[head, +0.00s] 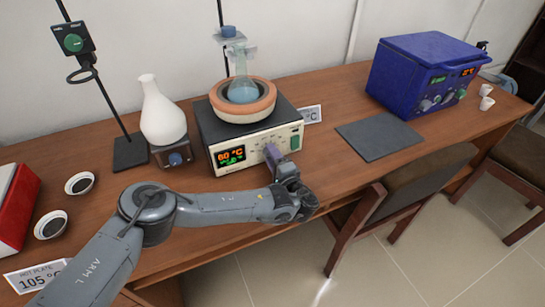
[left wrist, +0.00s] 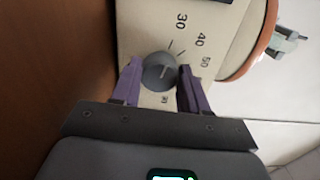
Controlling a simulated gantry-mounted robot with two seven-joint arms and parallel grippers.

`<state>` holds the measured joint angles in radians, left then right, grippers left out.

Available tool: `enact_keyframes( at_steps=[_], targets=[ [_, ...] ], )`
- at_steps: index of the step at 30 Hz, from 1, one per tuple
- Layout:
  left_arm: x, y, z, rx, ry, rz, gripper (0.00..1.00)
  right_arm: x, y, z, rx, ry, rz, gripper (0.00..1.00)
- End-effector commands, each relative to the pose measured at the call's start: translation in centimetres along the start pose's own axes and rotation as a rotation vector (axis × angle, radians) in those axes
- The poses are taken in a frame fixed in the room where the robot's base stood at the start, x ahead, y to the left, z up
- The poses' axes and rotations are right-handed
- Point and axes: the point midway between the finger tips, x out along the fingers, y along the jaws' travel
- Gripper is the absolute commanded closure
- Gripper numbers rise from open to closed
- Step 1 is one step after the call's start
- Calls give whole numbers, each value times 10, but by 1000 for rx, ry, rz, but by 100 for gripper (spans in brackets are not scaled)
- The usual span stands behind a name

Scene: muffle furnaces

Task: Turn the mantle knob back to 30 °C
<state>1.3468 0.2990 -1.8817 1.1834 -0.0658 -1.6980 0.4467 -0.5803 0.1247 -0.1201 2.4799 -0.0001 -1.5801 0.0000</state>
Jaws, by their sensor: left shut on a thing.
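The heating mantle (head: 207,128) is a cream and black box with an orange ring bowl on top, holding a round flask (head: 242,90) of blue liquid. Its display (head: 230,156) glows orange and green; the orange reading looks like 60 °C or 80 °C. In the left wrist view, the grey mantle knob (left wrist: 160,72) sits on a dial (left wrist: 150,28) with 30, 40 and 50 visible. I cannot tell exactly where its pale mark points. My left gripper (head: 271,153) is shut on the knob, one purple finger on each side. The arm hides the knob in the head view.
A white flask (head: 161,112) on a small stirrer stands left of the mantle. A dark mat (head: 380,138) and a blue furnace (head: 425,75) lie to the right. Two small dishes (head: 79,183) (head: 50,225) are at the left. Chairs (head: 415,165) stand at the front edge.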

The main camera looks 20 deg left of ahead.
Motion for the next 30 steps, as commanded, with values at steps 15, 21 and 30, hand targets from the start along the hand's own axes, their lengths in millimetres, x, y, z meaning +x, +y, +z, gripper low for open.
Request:
enact_keyframes(
  at_steps=[15, 21, 30],
  targets=[
    [-1, 0, 0, 0, 0, 0, 31, 0, 0, 0, 2, 0, -1, 31],
    [-16, -2, 0, 0, 2, 1, 31, -6, -1, -2, 6, 1, -5, 31],
    [-67, -2, -1, 1, 4, 3, 31, -21, -1, -7, 9, 1, -7, 31]
  ],
)
